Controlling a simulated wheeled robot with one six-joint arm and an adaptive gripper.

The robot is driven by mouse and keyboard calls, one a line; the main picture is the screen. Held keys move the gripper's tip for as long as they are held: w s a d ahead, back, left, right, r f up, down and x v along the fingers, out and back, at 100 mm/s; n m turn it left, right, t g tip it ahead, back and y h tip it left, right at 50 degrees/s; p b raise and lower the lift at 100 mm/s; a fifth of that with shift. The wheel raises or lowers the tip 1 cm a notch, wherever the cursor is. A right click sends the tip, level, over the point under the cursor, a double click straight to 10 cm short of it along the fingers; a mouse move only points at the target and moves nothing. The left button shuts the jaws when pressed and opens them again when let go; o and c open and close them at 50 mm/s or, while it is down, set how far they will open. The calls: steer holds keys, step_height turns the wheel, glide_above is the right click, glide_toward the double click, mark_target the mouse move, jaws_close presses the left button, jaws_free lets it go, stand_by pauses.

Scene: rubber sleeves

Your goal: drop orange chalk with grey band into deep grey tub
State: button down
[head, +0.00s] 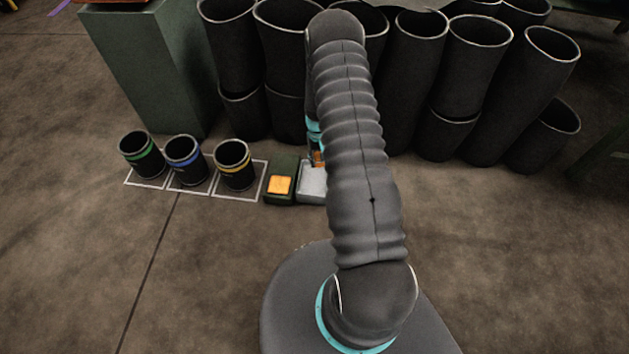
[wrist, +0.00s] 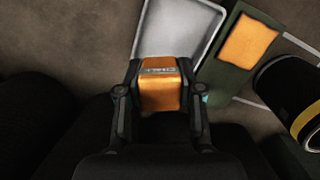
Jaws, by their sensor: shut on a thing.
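My gripper (wrist: 160,82) is shut on the orange chalk (wrist: 159,98), which shows a grey band with markings across its upper part in the wrist view. A small orange patch between the fingers also shows in the head view (head: 318,158); the rest of my gripper there is mostly hidden behind my arm. The grey tub (wrist: 207,13) is a light grey rectangle with a raised rim, just beyond the held chalk in the wrist view. In the head view the tub (head: 312,184) is partly covered by my arm. Its depth is hard to judge.
A dark green box (head: 281,196) with an orange top patch stands left of the tub. Farther left, three black cups with green (head: 142,155), blue (head: 186,161) and yellow (head: 234,166) bands stand in white floor outlines. Large black sleeves (head: 418,55) crowd the back.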

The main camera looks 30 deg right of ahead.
steer(key=shift+f+b, duration=0.75)
steer(key=shift+f, duration=1.55)
steer(key=c, duration=0.7)
jaws_free()
steer(key=shift+o, duration=0.2)
steer(key=r, duration=0.4)
steer(key=w+r, duration=0.1)
steer(key=r, duration=0.7)
steer(key=shift+w+d, duration=0.15)
steer(key=shift+w, duration=0.15)
